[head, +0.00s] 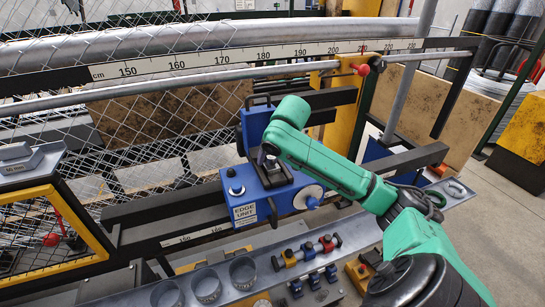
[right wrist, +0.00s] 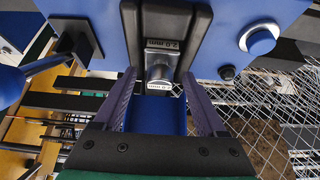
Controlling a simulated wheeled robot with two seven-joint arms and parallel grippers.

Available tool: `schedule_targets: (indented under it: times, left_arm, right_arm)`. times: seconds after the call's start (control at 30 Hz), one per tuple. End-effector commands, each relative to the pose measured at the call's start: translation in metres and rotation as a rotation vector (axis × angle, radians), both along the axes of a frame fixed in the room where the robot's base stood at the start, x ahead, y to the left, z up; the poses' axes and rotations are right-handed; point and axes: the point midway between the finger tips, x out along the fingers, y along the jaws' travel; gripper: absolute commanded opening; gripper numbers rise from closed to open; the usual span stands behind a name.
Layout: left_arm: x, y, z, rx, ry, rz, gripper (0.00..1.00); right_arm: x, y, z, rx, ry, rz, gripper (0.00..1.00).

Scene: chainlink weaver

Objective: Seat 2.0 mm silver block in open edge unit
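The blue edge unit (head: 245,212) stands on the dark rail, its label facing me. My right gripper (head: 268,160) is at its top, where the green arm partly hides the detail. In the right wrist view, the silver block (right wrist: 160,72) sits between the dark jaws (right wrist: 131,38) of the edge unit, by a label reading 2.0 mm. The purple fingers of my right gripper (right wrist: 160,88) stand apart on either side of the block, with visible gaps. The block's underside is hidden, so its full depth cannot be told. My left gripper is out of view.
A chain-link mesh (head: 180,120) and a centimetre scale (head: 230,58) run behind the unit. Several clear cups (head: 207,285) and small coloured parts (head: 305,252) lie on the front shelf. Grey blocks (head: 28,160) rest at far left.

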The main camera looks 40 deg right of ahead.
Motion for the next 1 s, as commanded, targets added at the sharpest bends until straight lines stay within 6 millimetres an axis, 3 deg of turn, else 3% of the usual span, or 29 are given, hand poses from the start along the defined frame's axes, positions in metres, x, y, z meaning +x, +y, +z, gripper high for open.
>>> schedule_targets:
  times: [0.3,0.47,0.73,0.83,1.0]
  left_arm:
    - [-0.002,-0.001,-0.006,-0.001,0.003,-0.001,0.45]
    - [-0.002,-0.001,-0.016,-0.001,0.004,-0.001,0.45]
    - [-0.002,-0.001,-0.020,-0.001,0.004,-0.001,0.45]
    - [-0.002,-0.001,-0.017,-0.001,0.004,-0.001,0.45]
    - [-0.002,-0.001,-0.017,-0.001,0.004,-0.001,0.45]
  right_arm:
    - [-0.006,0.003,0.008,0.002,0.001,0.002,0.74]
    - [-0.022,0.008,0.040,0.000,-0.005,0.001,0.74]
    - [-0.059,0.020,0.109,-0.003,-0.005,0.000,0.74]
    - [-0.066,0.022,0.122,-0.003,-0.002,-0.001,0.74]
    - [-0.070,0.024,0.126,-0.001,0.001,0.000,0.74]
